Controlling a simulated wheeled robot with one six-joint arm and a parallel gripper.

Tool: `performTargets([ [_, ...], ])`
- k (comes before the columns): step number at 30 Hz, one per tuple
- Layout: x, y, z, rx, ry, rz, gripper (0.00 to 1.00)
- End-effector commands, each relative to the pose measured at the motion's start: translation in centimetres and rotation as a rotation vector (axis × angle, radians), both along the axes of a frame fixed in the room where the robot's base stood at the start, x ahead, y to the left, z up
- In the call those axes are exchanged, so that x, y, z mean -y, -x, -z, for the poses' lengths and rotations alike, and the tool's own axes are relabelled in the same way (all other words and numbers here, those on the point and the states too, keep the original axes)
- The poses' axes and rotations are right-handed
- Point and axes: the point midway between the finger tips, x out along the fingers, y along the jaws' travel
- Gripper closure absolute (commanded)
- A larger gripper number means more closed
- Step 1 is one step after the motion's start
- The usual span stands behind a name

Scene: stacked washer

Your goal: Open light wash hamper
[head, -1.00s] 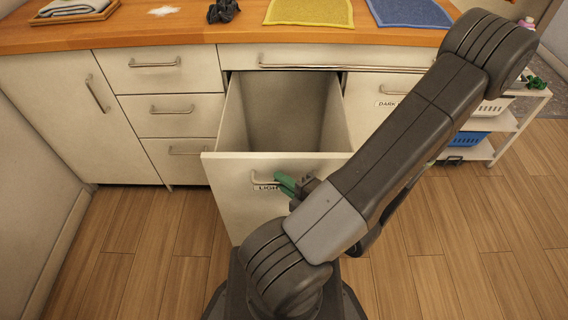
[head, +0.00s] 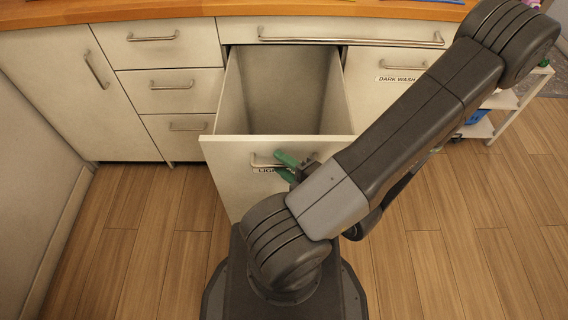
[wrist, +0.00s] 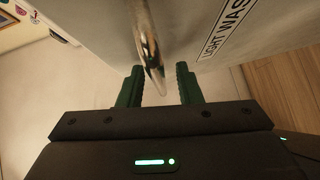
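The light wash hamper (head: 225,160) is a white pull-out drawer, drawn well out from the cabinet, and its deep empty inside shows in the head view. Its label is partly covered in the head view and reads "LIGHT WAS" in the wrist view (wrist: 228,28). Its metal bar handle (head: 262,160) runs across the front. My gripper (head: 285,168) is at the handle with green fingers. In the wrist view the fingers (wrist: 160,86) stand apart, with the handle (wrist: 150,60) running down to the space between them. I see a gap on both sides of the bar.
A dark wash front (head: 385,95) is closed at the right of the hamper. Closed drawers (head: 170,92) and a cupboard door (head: 70,100) are on the left. A white cart (head: 490,125) stands at the far right. Wooden floor (head: 430,260) is clear in front.

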Motion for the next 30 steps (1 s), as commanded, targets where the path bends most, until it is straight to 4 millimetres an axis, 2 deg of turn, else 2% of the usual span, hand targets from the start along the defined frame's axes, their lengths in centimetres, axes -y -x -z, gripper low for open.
performTargets([
  [5, 0.2, 0.1, 0.0, 0.0, 0.0, 0.002, 0.68],
  [11, 1.3, 1.1, -0.4, 0.001, 0.0, 0.005, 0.68],
  [30, 7.6, 7.3, -1.6, 0.001, 0.002, 0.005, 0.68],
])
